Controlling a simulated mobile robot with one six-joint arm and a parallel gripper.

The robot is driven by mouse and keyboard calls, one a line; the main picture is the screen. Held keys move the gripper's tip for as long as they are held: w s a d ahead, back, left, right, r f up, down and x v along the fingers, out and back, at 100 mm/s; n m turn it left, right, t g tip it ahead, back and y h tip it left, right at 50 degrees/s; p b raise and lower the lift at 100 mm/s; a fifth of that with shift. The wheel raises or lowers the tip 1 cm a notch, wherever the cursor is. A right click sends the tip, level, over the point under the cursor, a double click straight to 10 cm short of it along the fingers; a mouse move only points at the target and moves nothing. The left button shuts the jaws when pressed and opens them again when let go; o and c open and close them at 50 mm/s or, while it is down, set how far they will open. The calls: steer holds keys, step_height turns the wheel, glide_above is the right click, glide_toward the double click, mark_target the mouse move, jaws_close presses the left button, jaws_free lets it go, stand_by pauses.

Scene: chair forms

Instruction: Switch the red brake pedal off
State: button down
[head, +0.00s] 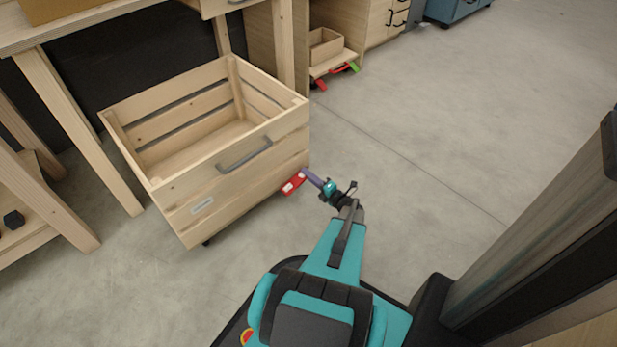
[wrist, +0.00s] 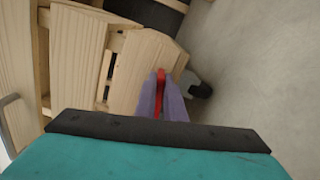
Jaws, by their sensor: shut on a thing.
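A red brake pedal (head: 292,183) with a pale mark on it sticks out low at the near right corner of a wooden crate (head: 190,197). My gripper (head: 307,175) is at the pedal, its purple fingers reaching it from the right. In the wrist view a red strip of the pedal (wrist: 160,90) shows between the two purple fingers of my gripper (wrist: 161,88), which are shut on it. A dark caster (wrist: 199,88) is just right of the fingers. The pedal's tilt cannot be told.
The crate is open, empty and has a grey handle (head: 244,153) on its front. A wooden table (head: 62,95) stands at the left. A low cart with red and green pedals (head: 334,70) is farther back. The floor (head: 430,130) to the right is clear.

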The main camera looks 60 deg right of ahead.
steer(key=c, duration=1.8)
jaws_free()
steer(key=shift+c, duration=0.2)
steer(key=shift+s, duration=0.1)
steer(key=p+v, duration=0.4)
steer(key=v, duration=0.9)
steer(key=shift+s, duration=0.25)
steer(key=shift+a, duration=0.1)
